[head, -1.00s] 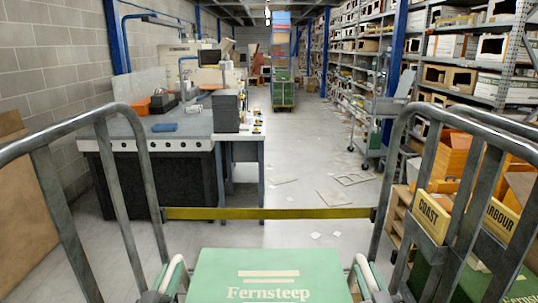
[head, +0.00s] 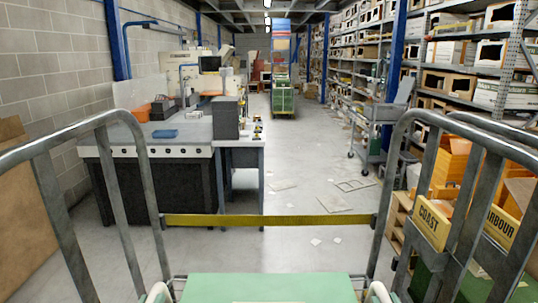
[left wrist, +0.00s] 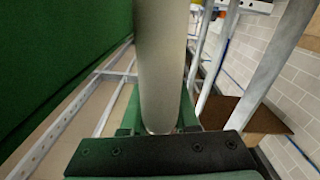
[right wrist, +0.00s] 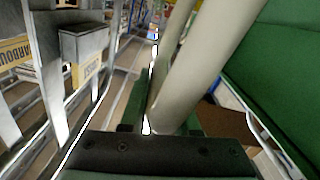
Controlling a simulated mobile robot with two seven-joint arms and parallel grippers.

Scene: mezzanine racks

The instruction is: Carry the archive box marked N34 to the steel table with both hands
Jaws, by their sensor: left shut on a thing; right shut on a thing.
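A green box (head: 270,287) shows at the bottom middle of the head view, mostly cut off by the frame edge. No N34 mark is readable. Its green wall (left wrist: 60,65) fills the left of the left wrist view, and it also shows at the right in the right wrist view (right wrist: 275,70). My left gripper (left wrist: 158,122) is shut on a pale bar (left wrist: 160,70) beside the box. My right gripper (right wrist: 165,122) is shut on a similar pale bar (right wrist: 205,75) at the other side. A grey-topped table (head: 180,128) stands ahead left; I cannot tell whether it is steel.
Tubular metal rails (head: 140,160) rise on both sides of the box, with a yellow strap (head: 268,221) across the front. Shelving (head: 460,80) lines the right wall. Papers (head: 335,203) lie on the open aisle floor.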

